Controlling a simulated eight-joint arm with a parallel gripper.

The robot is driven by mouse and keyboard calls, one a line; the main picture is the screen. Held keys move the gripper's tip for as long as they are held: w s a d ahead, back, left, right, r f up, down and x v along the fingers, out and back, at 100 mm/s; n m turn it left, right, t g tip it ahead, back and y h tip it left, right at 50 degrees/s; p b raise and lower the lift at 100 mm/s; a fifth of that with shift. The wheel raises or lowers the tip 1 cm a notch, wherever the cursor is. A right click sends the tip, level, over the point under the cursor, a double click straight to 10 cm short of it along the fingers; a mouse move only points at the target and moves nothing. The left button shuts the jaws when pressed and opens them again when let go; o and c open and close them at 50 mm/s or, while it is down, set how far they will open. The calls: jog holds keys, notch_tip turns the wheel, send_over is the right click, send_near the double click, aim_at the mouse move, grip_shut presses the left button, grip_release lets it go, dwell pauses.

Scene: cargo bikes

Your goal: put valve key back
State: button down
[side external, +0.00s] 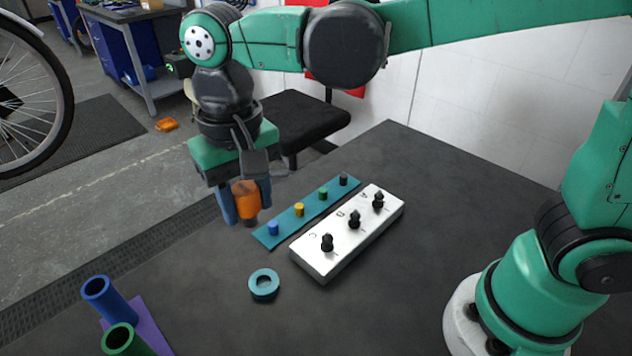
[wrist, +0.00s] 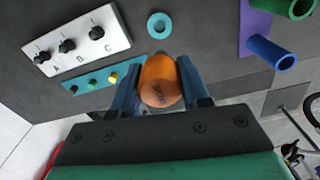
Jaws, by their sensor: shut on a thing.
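My gripper (side external: 245,207) is shut on an orange, rounded handle (side external: 245,194) that appears to be the valve key. A dark lower end shows under the handle in the side view. In the wrist view the orange handle (wrist: 160,82) sits between the two blue fingers, and its lower part is hidden. It is held over the dark table, left of the peg strip; the exact height is unclear. A teal ring (side external: 264,294) with an open centre lies flat on the table, nearer the side camera; it also shows in the wrist view (wrist: 150,21).
A teal strip (side external: 287,224) carries several coloured pegs, close right of my gripper. Beside it stands a white panel (side external: 325,262) with black knobs marked A, B and C. A purple base (side external: 151,327) holds blue and green tubes at the front left. The table's front middle is clear.

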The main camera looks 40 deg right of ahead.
aim_at(265, 285)
notch_tip(265, 285, down, 13)
jog(key=shift+f, duration=0.1)
dwell(0.3)
jog(key=shift+c, duration=2.1)
grip_release()
jog(key=shift+f, duration=0.1)
